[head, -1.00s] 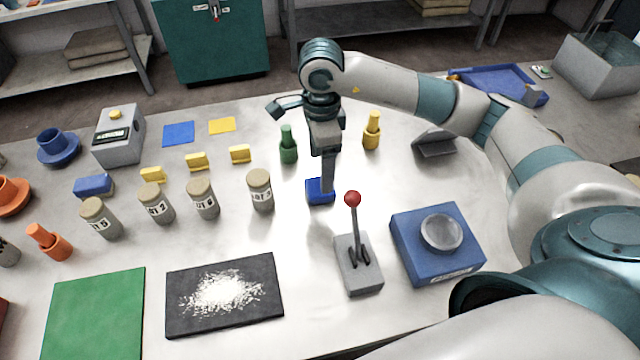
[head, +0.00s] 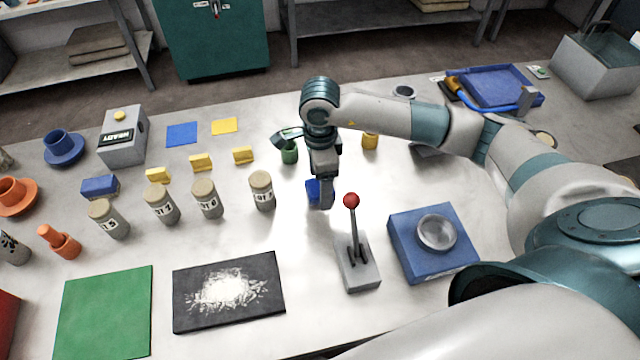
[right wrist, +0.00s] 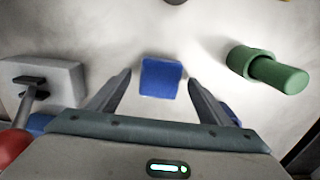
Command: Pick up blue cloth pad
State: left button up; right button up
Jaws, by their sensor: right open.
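A small blue pad (head: 314,190) lies on the pale table near the middle in the head view, partly hidden behind my right gripper (head: 326,203). In the right wrist view the blue pad (right wrist: 160,78) shows between the two spread fingers, with bare table visible on either side of it. The right gripper is open, points down above the pad and holds nothing. I cannot tell its exact height over the pad. My left gripper is not in view.
A grey lever box with a red knob (head: 351,200) stands close in front of the right gripper. A green bottle-shaped piece (head: 289,154) stands behind it to the left. A jar (head: 262,190) is left, and a blue box with a round dish (head: 432,245) is front right.

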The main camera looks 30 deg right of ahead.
jog(key=shift+f, duration=0.6)
jog(key=c, duration=1.1)
jog(key=shift+c, duration=0.2)
jog(key=shift+r, duration=0.15)
jog(key=shift+w+r+b, duration=0.1)
jog(key=shift+r+b, duration=0.25)
jog(key=shift+r, duration=0.25)
notch_tip(320, 180, up, 7)
jog(key=b, duration=0.3)
jog(key=shift+r, duration=0.8)
